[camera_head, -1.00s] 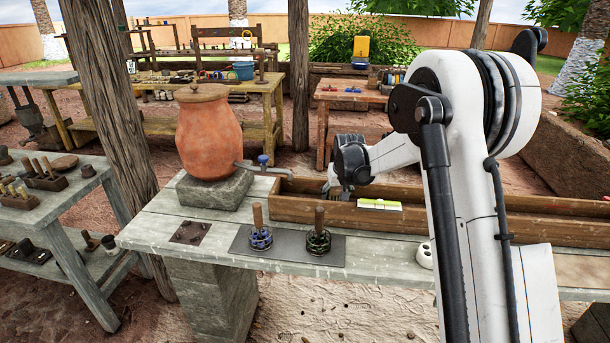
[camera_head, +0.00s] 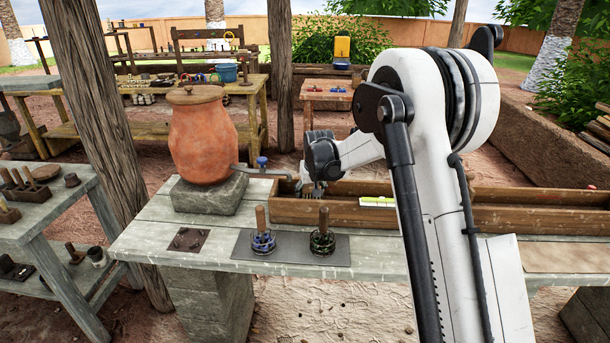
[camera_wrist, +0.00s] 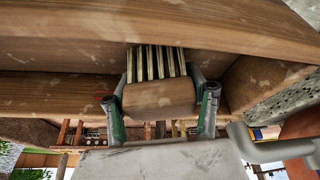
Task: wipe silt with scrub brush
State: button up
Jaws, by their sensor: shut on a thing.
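My gripper (camera_head: 314,188) is over the left end of the long wooden trough (camera_head: 345,214), a little right of the jar's tap. In the wrist view my gripper (camera_wrist: 158,106) is shut on the scrub brush (camera_wrist: 158,97), a brown wooden block with several pale bristle rows. One finger is on each side of the block. The bristles point at the trough's wooden boards (camera_wrist: 65,88); I cannot tell whether they touch. The brush is too small to make out in the head view. I cannot make out the silt in either view.
A clay jar (camera_head: 202,140) with a blue-handled tap (camera_head: 262,163) stands on a stone block left of the trough. Two upright wooden-handled tools (camera_head: 263,238) (camera_head: 322,238) stand on a grey mat in front. A pale yellow-green block (camera_head: 377,201) is at the trough, right of my gripper.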

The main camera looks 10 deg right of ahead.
jog(key=r, duration=0.3)
jog(key=shift+s+d+r+p, duration=0.2)
jog(key=shift+d+p, duration=0.05)
jog(key=shift+p, duration=0.1)
jog(key=shift+w+r+p, duration=0.15)
jog(key=shift+r+p, duration=0.2)
jog(key=shift+r, duration=0.25)
jog(key=shift+r+p, duration=0.7)
jog(key=shift+r, duration=1.05)
